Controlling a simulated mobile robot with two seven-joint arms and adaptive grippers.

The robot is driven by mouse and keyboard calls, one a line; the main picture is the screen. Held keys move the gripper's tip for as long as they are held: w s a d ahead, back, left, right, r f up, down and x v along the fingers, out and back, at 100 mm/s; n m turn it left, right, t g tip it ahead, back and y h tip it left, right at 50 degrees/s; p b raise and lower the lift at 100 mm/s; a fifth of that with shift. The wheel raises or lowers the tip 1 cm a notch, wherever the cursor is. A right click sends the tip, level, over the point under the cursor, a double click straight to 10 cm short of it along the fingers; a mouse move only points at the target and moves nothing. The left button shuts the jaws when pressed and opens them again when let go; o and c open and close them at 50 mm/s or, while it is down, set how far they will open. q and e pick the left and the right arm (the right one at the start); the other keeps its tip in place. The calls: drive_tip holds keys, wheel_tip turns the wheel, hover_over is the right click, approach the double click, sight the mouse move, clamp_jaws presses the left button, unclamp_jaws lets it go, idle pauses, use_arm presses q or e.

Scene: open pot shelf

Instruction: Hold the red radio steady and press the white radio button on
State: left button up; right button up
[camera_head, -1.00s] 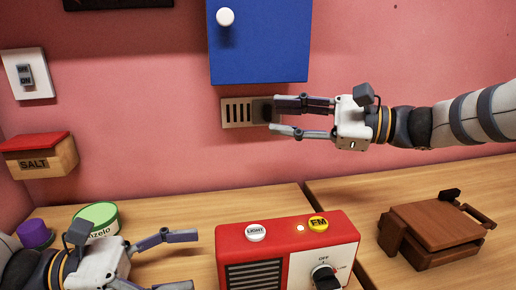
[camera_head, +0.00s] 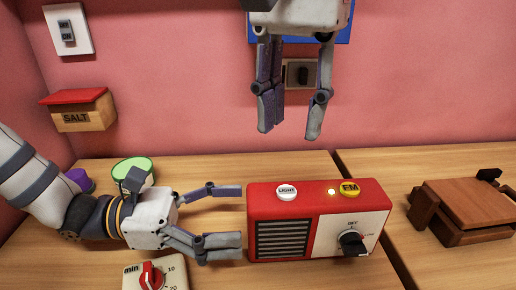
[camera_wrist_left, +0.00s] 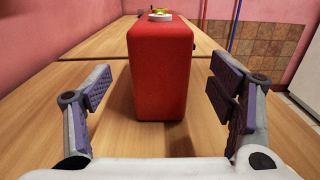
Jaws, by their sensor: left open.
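The red radio (camera_head: 313,199) stands upright on the wooden counter, with a speaker grille, a white dial panel and a black knob. Its white button (camera_head: 287,191), marked LIGHT, sits on top at the left; a yellow FM button (camera_head: 350,189) is at the right. My left gripper (camera_head: 234,217) is open at the radio's left end. In the left wrist view the radio (camera_wrist_left: 160,75) stands ahead between the two spread fingers, with gaps on both sides. My right gripper (camera_head: 290,130) hangs above the radio, empty, fingers pointing down and apart.
A timer with a red knob (camera_head: 152,275) is at the front, below my left gripper. A green-lidded tub (camera_head: 133,168) and a purple item (camera_head: 79,178) are behind my left arm. A brown wooden thing (camera_head: 468,208) stands at the right. A salt box (camera_head: 80,112) hangs on the wall.

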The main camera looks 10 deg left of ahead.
sight(265, 214)
use_arm(q)
drive_tip(key=x, duration=0.5)
drive_tip(key=shift+d, duration=0.25)
drive_tip(key=shift+w, duration=0.1)
drive_tip(key=c, duration=1.7)
clamp_jaws()
use_arm(e)
clamp_jaws()
